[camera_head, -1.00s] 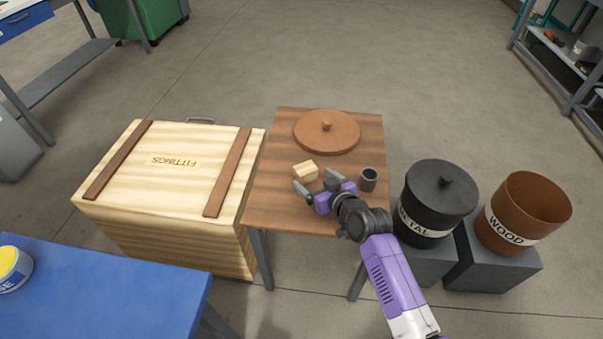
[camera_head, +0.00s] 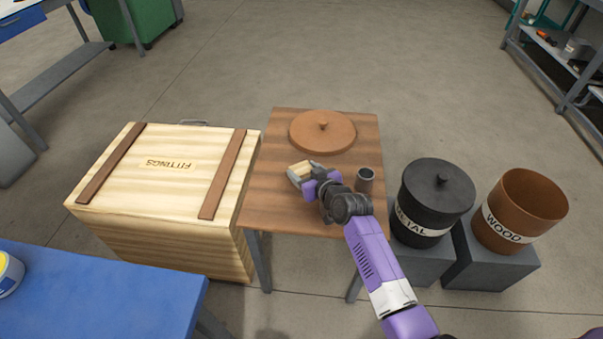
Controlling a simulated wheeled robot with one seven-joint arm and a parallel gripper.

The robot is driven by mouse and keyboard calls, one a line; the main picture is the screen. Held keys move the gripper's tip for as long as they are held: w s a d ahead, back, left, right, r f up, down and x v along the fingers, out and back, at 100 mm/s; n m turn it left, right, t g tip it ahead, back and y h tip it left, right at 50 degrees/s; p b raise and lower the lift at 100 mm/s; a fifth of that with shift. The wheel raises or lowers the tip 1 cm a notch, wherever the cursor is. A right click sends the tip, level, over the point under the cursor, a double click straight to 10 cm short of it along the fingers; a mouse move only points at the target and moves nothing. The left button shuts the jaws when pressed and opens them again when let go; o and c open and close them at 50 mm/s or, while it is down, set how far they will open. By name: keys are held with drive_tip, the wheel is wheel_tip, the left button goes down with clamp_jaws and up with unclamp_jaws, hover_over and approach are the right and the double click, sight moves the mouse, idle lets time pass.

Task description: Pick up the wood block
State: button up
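The pale wood block (camera_head: 300,168) lies on the small brown table (camera_head: 270,205), left of its middle. My gripper (camera_head: 304,174) is at the block, with its grey fingers reaching around the block's near and right sides. Part of the block is hidden by the fingers. I cannot tell whether the fingers press on the block or only stand around it.
A round brown lid (camera_head: 322,131) lies behind the block. A small dark grey cup (camera_head: 365,179) stands close right of my gripper. A closed fittings crate (camera_head: 160,172) is left. The black METAL bin (camera_head: 437,193) and open brown WOOD bin (camera_head: 527,205) stand right.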

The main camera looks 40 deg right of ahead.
sight(304, 172)
drive_tip(key=c, duration=0.4)
drive_tip(key=shift+r, duration=0.2)
wheel_tip(304, 172, up, 20)
drive_tip(key=p, duration=0.4)
drive_tip(key=shift+f, duration=0.15)
